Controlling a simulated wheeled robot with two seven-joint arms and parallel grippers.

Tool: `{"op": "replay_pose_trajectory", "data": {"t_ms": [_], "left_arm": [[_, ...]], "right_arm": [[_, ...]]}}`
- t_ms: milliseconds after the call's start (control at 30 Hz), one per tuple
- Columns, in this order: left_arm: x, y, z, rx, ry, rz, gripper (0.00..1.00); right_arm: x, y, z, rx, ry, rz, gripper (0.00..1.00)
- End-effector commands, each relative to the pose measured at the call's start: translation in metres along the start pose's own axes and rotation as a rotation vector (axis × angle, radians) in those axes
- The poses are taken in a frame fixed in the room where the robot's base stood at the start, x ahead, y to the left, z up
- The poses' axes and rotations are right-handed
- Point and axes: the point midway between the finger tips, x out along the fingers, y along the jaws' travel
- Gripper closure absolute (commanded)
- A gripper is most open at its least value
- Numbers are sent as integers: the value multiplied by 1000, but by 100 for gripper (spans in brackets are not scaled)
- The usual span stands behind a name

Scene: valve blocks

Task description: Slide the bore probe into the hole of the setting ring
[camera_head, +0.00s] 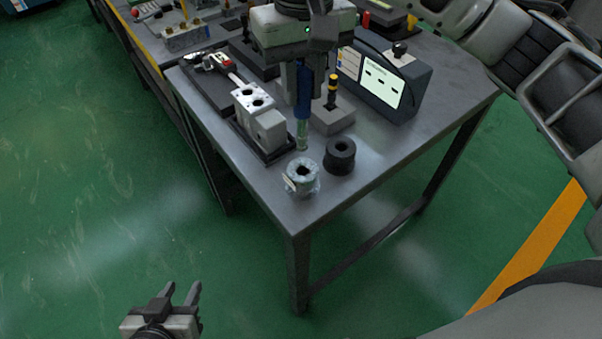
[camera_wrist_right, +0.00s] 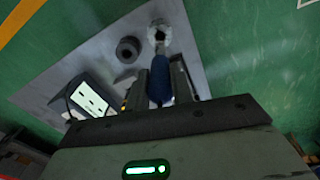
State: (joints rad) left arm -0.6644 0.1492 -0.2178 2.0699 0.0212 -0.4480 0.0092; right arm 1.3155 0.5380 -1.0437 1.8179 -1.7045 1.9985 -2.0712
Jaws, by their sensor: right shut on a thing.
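My right gripper (camera_head: 304,68) is shut on the blue bore probe (camera_head: 302,100), which hangs upright with its pale tip pointing down. The tip is just behind the silvery setting ring (camera_head: 302,177) in the head view, and I cannot tell how far above the table it is. In the right wrist view the blue probe (camera_wrist_right: 159,82) sits between the fingers (camera_wrist_right: 163,72), with the light ring (camera_wrist_right: 158,36) beyond its tip. The ring stands hole up near the table's front corner. My left gripper (camera_head: 184,294) is open and empty, low at the left, away from the table.
A black ring (camera_head: 339,155) stands right of the silvery ring. A metal valve block (camera_head: 257,116) on a dark tray is at the left. A grey stand with a black-and-yellow pin (camera_head: 332,117) and a display box (camera_head: 384,80) are behind.

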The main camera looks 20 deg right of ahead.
Motion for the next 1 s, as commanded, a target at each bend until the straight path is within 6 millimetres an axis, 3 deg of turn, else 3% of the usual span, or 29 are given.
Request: {"op": "replay_pose_trajectory", "data": {"t_ms": [200, 633, 867, 900, 967, 1000], "left_arm": [[-3, 0, -3, 5, -3, 0, 64], [-5, 0, -4, 6, -7, -3, 64], [-4, -1, 0, 7, -15, -4, 64], [-4, -1, 0, 7, -15, -4, 64], [-4, -1, 0, 7, -15, -5, 64], [-4, -1, 0, 7, -15, -5, 64]], "right_arm": [[38, -1, 1, -1, -9, 0, 100], [86, -1, 1, -1, -7, -1, 100], [91, -1, 0, -2, -1, 1, 100], [91, 0, 0, -2, -2, 1, 69], [91, 0, 0, -2, -2, 1, 55], [91, 0, 0, -2, -2, 1, 55]]}}
